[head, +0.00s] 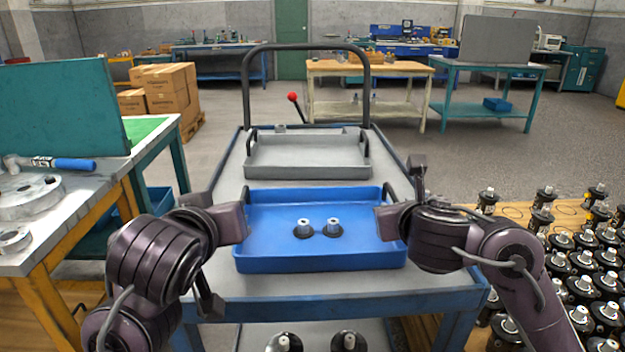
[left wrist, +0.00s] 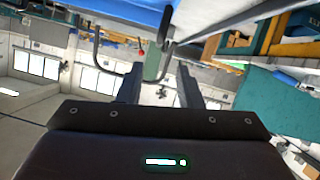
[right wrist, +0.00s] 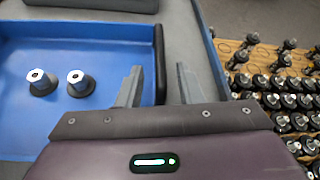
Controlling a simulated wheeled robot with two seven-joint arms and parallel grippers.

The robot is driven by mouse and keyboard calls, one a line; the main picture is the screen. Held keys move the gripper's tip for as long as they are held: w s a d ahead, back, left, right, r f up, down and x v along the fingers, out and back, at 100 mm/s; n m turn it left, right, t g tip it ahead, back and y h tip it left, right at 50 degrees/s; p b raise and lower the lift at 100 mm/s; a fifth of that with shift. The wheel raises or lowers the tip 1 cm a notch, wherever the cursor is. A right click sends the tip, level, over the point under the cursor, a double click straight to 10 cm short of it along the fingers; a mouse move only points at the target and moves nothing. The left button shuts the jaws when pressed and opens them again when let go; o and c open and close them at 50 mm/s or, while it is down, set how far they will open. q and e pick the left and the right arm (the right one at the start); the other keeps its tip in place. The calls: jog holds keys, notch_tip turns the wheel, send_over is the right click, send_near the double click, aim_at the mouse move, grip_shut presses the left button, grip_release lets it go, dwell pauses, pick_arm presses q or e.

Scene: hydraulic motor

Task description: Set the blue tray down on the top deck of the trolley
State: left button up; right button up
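The blue tray (head: 275,255) is over the front half of the top deck of the trolley (head: 228,180), level, with two small dark parts with silver tops in it. I cannot tell whether its underside touches the deck. My left gripper (left wrist: 160,88) is at the tray's left side, its fingers apart; the tray's blue edge (left wrist: 130,8) shows at the top of the left wrist view. My right gripper (right wrist: 160,88) is at the tray's right side, its fingers apart, close to the black right handle (right wrist: 160,45). Neither gripper visibly clamps a handle.
A grey tray (head: 305,172) stands behind the blue one on the deck. The trolley's push bar (head: 305,46) rises at the far end. Many motor parts (head: 590,262) stand at the right. A workbench (head: 60,240) with metal parts is at the left.

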jog(key=v, duration=0.9)
jog(key=shift+s, duration=0.2)
dwell(0.3)
